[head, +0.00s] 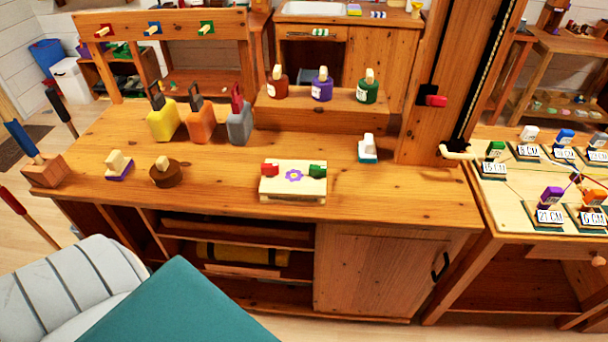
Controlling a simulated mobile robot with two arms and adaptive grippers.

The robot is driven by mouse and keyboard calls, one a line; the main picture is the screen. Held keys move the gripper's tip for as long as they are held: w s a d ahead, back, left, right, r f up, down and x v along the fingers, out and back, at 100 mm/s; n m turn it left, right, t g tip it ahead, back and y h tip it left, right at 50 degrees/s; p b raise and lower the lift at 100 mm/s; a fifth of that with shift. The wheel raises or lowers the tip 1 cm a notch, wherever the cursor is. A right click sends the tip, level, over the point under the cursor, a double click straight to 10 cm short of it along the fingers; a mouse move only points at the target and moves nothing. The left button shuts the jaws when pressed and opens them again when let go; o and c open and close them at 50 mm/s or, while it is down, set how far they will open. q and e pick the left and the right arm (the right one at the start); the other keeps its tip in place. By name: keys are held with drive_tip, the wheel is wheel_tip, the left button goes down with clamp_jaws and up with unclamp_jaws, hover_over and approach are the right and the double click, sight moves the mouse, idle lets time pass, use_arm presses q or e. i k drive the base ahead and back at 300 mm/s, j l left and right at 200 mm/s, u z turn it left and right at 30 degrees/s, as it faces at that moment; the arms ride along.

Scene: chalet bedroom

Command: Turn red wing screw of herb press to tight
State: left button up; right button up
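The herb press (292,193) lies on the wooden workbench, near the front edge and right of the bench's middle. It is a pale wooden block with a purple flower on top. Its red wing screw (270,169) is at the left end of the top, and a green wing screw (317,171) is at the right end. How tight either screw is cannot be told at this size. Neither of my grippers is in view, and nothing touches the press.
Labelled bottles stand on a raised shelf (325,108) behind. A teal slab (180,310) fills the lower left foreground. The bench around the press is clear.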

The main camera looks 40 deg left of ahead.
sight(270, 170)
drive_tip(key=u, duration=1.4)
